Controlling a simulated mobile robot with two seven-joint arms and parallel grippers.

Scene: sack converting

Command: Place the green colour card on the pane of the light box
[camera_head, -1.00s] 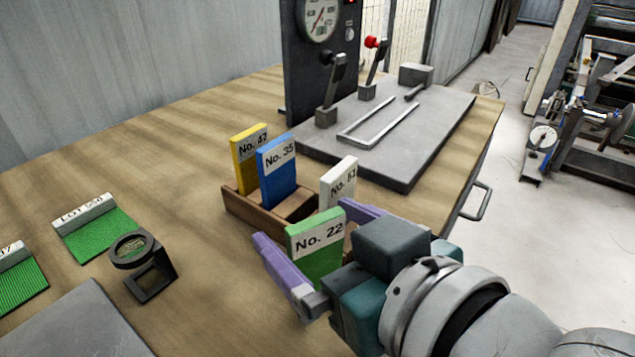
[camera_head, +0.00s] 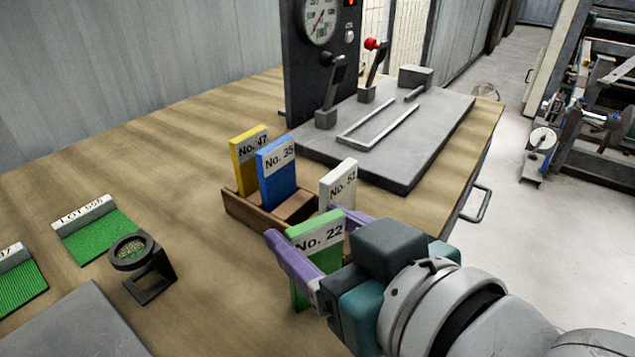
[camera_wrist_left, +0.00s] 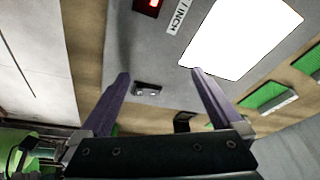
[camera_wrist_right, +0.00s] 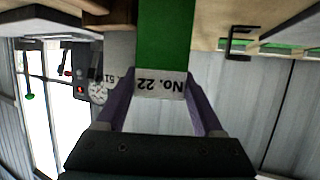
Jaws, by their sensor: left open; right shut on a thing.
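My left gripper (camera_wrist_left: 160,74) is open and empty in the left wrist view, outside the head view. Beyond its fingers is the light box (camera_wrist_left: 150,50), grey, with a bright white pane (camera_wrist_left: 245,35). The pane looks bare where it shows.
The wooden rack (camera_head: 250,215) holds yellow (camera_head: 247,172), blue (camera_head: 277,180) and white (camera_head: 338,186) cards. A black magnifier stand (camera_head: 145,268) and green swatches (camera_head: 95,236) lie to the left. A grey lever plate (camera_head: 420,150) is behind. Bare wood lies left of the rack.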

